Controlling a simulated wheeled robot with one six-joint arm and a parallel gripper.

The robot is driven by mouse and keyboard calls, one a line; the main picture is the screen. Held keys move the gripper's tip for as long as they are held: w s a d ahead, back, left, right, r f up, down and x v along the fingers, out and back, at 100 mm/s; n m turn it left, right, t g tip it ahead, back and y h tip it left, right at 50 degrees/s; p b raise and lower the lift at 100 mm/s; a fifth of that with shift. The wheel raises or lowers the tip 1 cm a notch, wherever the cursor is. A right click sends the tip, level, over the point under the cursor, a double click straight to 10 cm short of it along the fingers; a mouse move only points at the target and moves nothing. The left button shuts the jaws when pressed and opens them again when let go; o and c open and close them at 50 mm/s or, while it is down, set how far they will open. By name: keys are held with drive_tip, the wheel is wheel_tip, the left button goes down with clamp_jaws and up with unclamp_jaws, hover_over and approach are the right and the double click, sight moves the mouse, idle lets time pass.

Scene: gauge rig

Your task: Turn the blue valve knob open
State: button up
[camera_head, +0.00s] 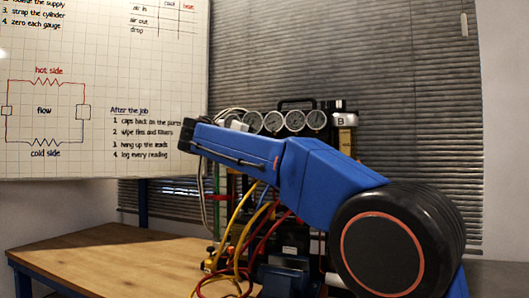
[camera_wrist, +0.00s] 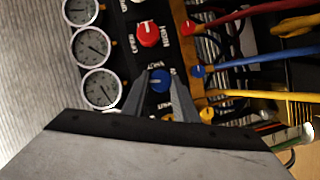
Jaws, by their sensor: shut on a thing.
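The blue valve knob (camera_wrist: 160,82) shows in the wrist view on the dark panel of the gauge rig, with a pale pointer line on its face. My gripper (camera_wrist: 159,76) has one finger on each side of the knob and is shut on it. Lettering is printed around the knob, seen sideways. In the head view my blue arm crosses in front of the rig (camera_head: 284,121) and hides the knob; my gripper's fingers cannot be made out there.
A red knob (camera_wrist: 147,34) sits above the blue one, with round gauges (camera_wrist: 92,47) to the left. Red, blue and yellow hoses (camera_wrist: 265,97) run off to the right. The wooden bench top (camera_head: 105,258) is clear at left. A whiteboard (camera_head: 60,110) stands behind.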

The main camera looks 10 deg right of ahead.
drive_tip(key=shift+f+n+h, duration=0.1)
drive_tip(key=shift+n+h, duration=0.3)
drive_tip(key=shift+n, duration=0.6)
drive_tip(key=shift+a, duration=0.1)
drive_tip(key=o, duration=1.1)
drive_tip(key=shift+c, duration=0.2)
drive_tip(key=f+v, duration=0.1)
drive_tip(key=v, duration=1.6)
drive_tip(key=shift+a+r, duration=0.2)
drive_tip(key=shift+r, duration=0.1)
drive_tip(key=shift+s, duration=0.1)
